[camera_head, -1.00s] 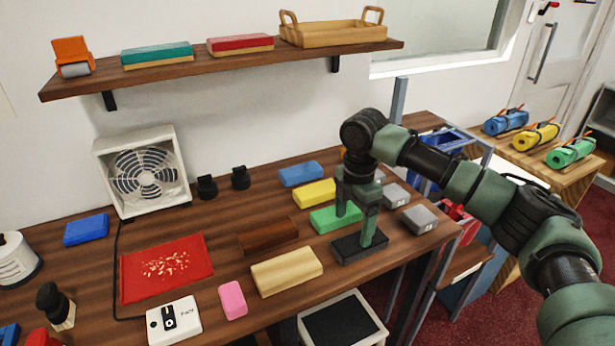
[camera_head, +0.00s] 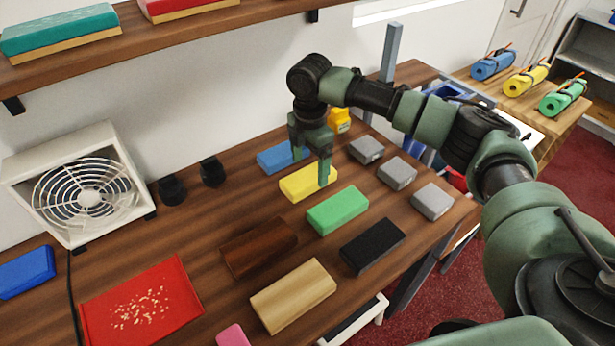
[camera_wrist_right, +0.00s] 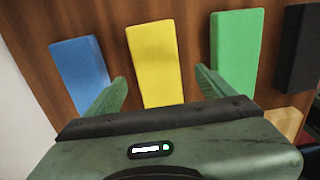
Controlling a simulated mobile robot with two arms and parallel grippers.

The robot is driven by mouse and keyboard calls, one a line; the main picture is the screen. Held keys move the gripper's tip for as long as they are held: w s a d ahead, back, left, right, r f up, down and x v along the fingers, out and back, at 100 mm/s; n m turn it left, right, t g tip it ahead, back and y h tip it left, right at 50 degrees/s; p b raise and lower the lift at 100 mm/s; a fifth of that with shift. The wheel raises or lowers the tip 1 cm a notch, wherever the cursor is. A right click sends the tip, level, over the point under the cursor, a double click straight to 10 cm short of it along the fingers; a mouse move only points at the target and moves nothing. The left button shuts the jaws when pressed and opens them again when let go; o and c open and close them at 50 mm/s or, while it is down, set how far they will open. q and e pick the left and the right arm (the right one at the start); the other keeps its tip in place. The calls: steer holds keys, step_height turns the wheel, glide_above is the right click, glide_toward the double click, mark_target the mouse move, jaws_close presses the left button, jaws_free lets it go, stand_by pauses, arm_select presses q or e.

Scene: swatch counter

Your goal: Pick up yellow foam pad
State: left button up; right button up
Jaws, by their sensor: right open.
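The yellow foam pad (camera_head: 302,186) lies flat on the wooden counter, between a blue pad (camera_head: 274,160) and a green pad (camera_head: 338,210). My right gripper (camera_head: 311,167) is over the yellow pad, pointing down, open and empty. In the right wrist view the yellow pad (camera_wrist_right: 155,62) shows between the two spread fingers (camera_wrist_right: 160,86); the blue pad (camera_wrist_right: 80,72) is to the left and the green pad (camera_wrist_right: 237,50) to the right. Whether the fingers touch the pad, I cannot tell. My left gripper is not in view.
A black pad (camera_head: 372,246), a brown block (camera_head: 259,249) and a beige block (camera_head: 292,295) lie nearer the front. Several grey blocks (camera_head: 397,173) line the right side. A fan (camera_head: 80,190) stands left, beneath a wall shelf (camera_head: 160,45).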

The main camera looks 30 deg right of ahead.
mark_target(309, 176)
step_height(309, 176, down, 4)
steer(key=shift+w+r, duration=0.1)
steer(key=shift+w, duration=0.05)
steer(key=shift+f, duration=0.3)
steer(key=c, duration=1.3)
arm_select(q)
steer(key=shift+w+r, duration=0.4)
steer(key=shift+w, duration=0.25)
arm_select(e)
steer(key=shift+r, duration=0.1)
steer(key=shift+c, duration=0.6)
